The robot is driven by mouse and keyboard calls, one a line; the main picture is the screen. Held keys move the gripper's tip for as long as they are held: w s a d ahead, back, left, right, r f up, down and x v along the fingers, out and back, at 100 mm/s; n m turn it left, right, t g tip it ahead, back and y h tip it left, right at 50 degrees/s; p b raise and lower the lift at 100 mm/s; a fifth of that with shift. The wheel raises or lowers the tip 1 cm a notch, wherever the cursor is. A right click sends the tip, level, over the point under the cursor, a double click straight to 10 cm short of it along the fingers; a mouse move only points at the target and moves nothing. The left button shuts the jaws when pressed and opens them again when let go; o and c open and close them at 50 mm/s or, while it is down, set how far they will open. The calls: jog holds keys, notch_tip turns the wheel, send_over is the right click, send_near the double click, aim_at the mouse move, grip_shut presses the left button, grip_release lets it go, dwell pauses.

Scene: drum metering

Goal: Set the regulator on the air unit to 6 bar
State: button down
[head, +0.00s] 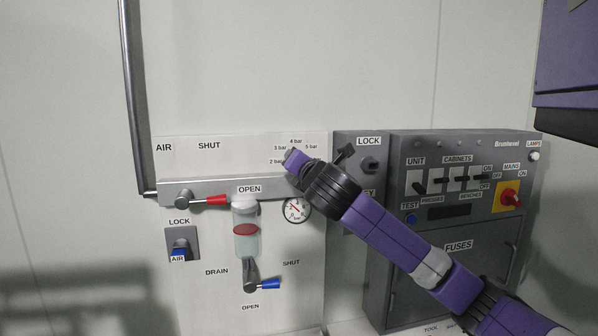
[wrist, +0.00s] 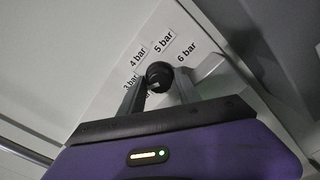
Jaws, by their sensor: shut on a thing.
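The regulator knob (wrist: 159,75) is dark and round, with an arc of bar labels around it. In the wrist view the labels 3 bar to 6 bar show, with the 6 bar label (wrist: 187,52) at the upper right. My gripper (wrist: 159,88) is shut on the knob, one finger on each side. In the head view my gripper (head: 294,160) hides the knob and the 6 bar label. No pointer mark on the knob can be made out. The round pressure gauge (head: 297,210) below has a red needle, but its reading is too small to tell.
Left of my gripper is a red-handled valve (head: 208,200), with a clear bowl (head: 245,232) and a blue-handled drain valve (head: 264,284) below. A grey fuse cabinet (head: 445,230) stands at the right, behind my arm. A grey pipe (head: 135,95) rises at the left.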

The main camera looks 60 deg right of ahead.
jog(key=m+b, duration=0.2)
jog(key=m, duration=0.2)
jog(key=shift+m, duration=0.3)
jog(key=m, duration=0.3)
jog(key=shift+m, duration=0.4)
jog(key=m, duration=0.4)
jog(key=shift+w+a+r, duration=0.1)
jog(key=m+p, duration=0.1)
jog(key=m, duration=0.4)
jog(key=shift+r, duration=0.1)
jog(key=m+p, duration=0.1)
jog(key=m, duration=0.2)
jog(key=shift+m, duration=0.3)
jog(key=m+p, duration=0.1)
jog(key=m, duration=0.3)
jog(key=shift+r, duration=0.1)
jog(key=m, duration=0.4)
jog(key=shift+p, duration=0.35)
jog(key=shift+m, duration=1.7)
